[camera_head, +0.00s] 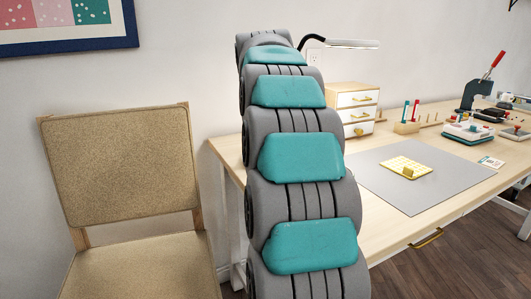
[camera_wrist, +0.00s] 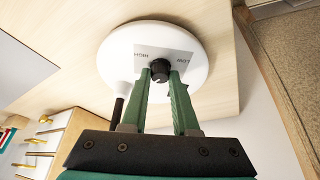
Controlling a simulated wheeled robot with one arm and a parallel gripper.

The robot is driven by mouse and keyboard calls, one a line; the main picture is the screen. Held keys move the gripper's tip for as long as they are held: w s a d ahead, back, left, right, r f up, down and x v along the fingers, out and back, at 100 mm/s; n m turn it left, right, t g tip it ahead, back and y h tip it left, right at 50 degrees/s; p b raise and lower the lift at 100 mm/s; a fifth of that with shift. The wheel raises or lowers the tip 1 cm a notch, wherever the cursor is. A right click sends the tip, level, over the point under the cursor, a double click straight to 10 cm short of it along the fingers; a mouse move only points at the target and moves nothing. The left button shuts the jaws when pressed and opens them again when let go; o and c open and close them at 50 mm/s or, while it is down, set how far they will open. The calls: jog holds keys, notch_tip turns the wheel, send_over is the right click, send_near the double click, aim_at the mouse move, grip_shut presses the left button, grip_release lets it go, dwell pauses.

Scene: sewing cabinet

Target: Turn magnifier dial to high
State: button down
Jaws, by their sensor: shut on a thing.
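The magnifier dial is a small black knob (camera_wrist: 159,70) on a round white base (camera_wrist: 114,62) in the wrist view. A grey label plate on the base reads HIGH to the knob's left and LOW to its right, upside down. My gripper (camera_wrist: 160,78) has its two green fingers closed on either side of the knob. Which label the knob points at is too small to tell. In the head view a lamp head (camera_head: 352,44) on a dark curved neck shows beside my arm; the dial and my gripper are hidden behind my arm there.
The base stands on a light wooden table (camera_head: 395,232). A small drawer cabinet (camera_head: 342,97) stands close by, right of my arm in the head view. A grey mat (camera_head: 375,180) with a yellow object (camera_head: 404,167) lies further right. A tan chair (camera_head: 118,165) stands on the left.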

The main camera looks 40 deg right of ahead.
jog(key=m, duration=0.2)
jog(key=m+g+h+b, duration=0.1)
jog(key=m, duration=0.1)
jog(key=shift+w+m+g, duration=0.15)
jog(key=shift+m+g, duration=0.15)
jog(key=m+g, duration=0.1)
jog(key=m, duration=0.1)
jog(key=shift+w+m, duration=0.1)
jog(key=shift+m, duration=0.3)
jog(key=m+g+p, duration=0.1)
jog(key=m, duration=0.1)
jog(key=shift+r+m, duration=0.15)
jog(key=shift+m, duration=0.25)
jog(key=shift+m+g+p, duration=0.4)
jog(key=shift+m+p, duration=0.1)
jog(key=shift+m, duration=0.4)
jog(key=c, duration=0.7)
grip_release()
